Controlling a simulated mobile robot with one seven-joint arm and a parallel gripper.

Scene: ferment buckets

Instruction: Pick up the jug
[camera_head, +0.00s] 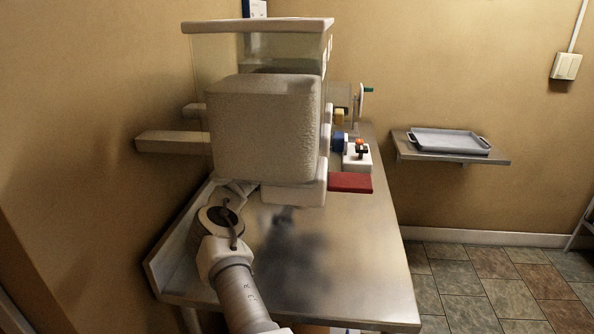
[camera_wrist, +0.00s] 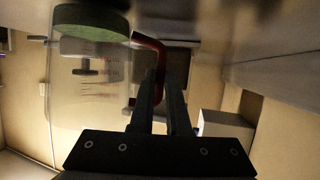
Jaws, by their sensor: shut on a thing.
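In the wrist view a clear, see-through jug (camera_wrist: 88,105) with faint reddish marks on its wall fills the left side. A green round part (camera_wrist: 90,24) lies against one end of it; I cannot tell if it is lid or base. Its red handle (camera_wrist: 148,41) runs between the dark fingers of my gripper (camera_wrist: 161,80), which is shut on it. In the head view my arm reaches to the beige block, and neither my gripper nor the jug can be made out there. I cannot tell whether the jug touches a surface.
A large beige block (camera_head: 265,130) stands over the steel table (camera_head: 340,270), with a clear-walled case (camera_head: 285,48) behind. A red slab (camera_head: 350,183) and a white box with an orange-and-black knob (camera_head: 357,160) lie to its right. The near tabletop is clear. A wall shelf holds a grey tray (camera_head: 450,148).

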